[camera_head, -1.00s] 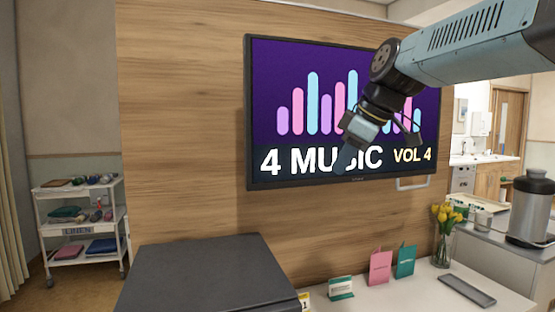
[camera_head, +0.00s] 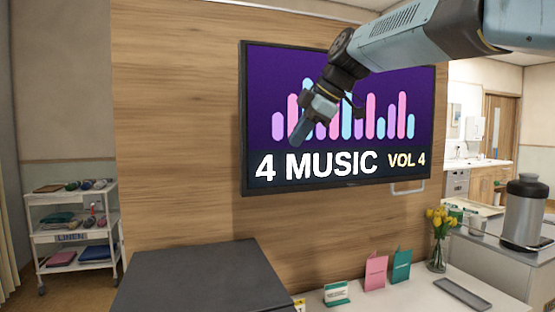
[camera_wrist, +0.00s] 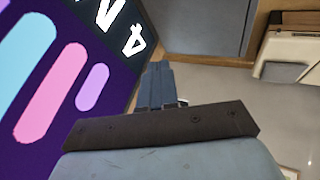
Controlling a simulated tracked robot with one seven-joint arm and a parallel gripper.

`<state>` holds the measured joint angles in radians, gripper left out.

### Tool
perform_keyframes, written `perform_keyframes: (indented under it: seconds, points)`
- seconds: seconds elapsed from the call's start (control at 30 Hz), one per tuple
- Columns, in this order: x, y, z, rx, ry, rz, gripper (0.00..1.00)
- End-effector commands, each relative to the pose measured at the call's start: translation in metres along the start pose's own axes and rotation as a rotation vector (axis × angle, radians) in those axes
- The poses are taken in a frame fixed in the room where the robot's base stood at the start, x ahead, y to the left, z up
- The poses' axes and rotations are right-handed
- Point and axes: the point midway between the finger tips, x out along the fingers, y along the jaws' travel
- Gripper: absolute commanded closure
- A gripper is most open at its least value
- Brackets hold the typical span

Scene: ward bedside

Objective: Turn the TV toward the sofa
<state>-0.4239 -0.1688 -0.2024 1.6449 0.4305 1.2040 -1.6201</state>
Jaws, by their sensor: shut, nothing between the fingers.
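The TV (camera_head: 372,132) hangs in front of a wood-panelled wall, its lit screen reading "4 MUSIC VOL 4". Its left edge looks taller than its right edge. A light handle-like bar (camera_head: 421,187) shows below its lower right corner. My gripper (camera_head: 297,140) is shut and empty, in front of the left part of the screen, pointing down and left. In the wrist view the closed fingers (camera_wrist: 160,72) lie beside the TV screen (camera_wrist: 45,75); I cannot tell whether they touch it. No sofa shows in either view.
A dark flat-topped unit (camera_head: 205,280) stands below left of the TV. A white counter (camera_head: 405,295) holds cards, yellow tulips (camera_head: 442,222) and a dark slab. A linen trolley (camera_head: 75,235) stands at left. A grey canister (camera_head: 524,210) stands at right.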

Motion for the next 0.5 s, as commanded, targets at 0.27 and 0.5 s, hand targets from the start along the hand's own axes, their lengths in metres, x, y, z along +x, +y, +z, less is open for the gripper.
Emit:
perform_keyframes:
  seconds: [0.27,0.5]
  points:
    - [0.034,-0.001,0.0,0.001,-0.001,-0.004,1.0]
    - [0.076,-0.001,0.0,0.001,-0.001,-0.003,1.0]
